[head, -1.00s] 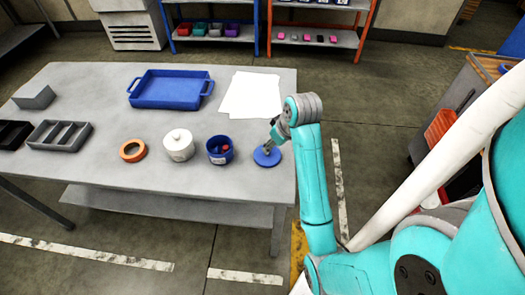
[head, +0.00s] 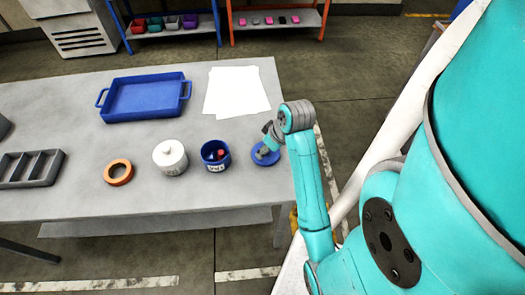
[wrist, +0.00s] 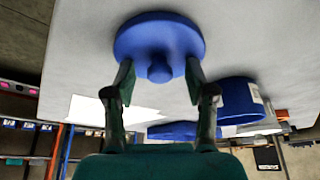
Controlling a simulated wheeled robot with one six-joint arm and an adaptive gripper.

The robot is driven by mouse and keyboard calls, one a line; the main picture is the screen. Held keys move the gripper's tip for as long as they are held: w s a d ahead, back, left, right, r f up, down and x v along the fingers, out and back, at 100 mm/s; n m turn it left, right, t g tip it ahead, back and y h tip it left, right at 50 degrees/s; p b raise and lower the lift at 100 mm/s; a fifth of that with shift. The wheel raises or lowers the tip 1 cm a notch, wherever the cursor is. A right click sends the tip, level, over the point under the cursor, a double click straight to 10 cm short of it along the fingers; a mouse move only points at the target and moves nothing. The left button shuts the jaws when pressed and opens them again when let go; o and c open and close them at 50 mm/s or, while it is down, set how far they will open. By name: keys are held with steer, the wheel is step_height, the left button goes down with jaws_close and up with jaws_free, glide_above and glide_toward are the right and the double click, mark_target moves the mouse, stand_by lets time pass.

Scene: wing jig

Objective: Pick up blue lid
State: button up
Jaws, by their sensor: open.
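The blue lid (head: 264,155) is a flat round disc near the right end of the grey table (head: 240,187). In the wrist view the lid (wrist: 160,32) shows a round knob at its middle. My gripper (head: 263,152) is right at the lid in the head view. In the wrist view my gripper (wrist: 158,82) is open, with one finger on each side of the knob and a gap on both sides. Whether the fingertips touch the lid's top cannot be told.
A blue cup (head: 216,156) with red items inside stands just left of the lid.

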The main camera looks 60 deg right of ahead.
steer(key=c, duration=1)
steer(key=shift+c, duration=0.2)
steer(key=shift+r, duration=0.2)
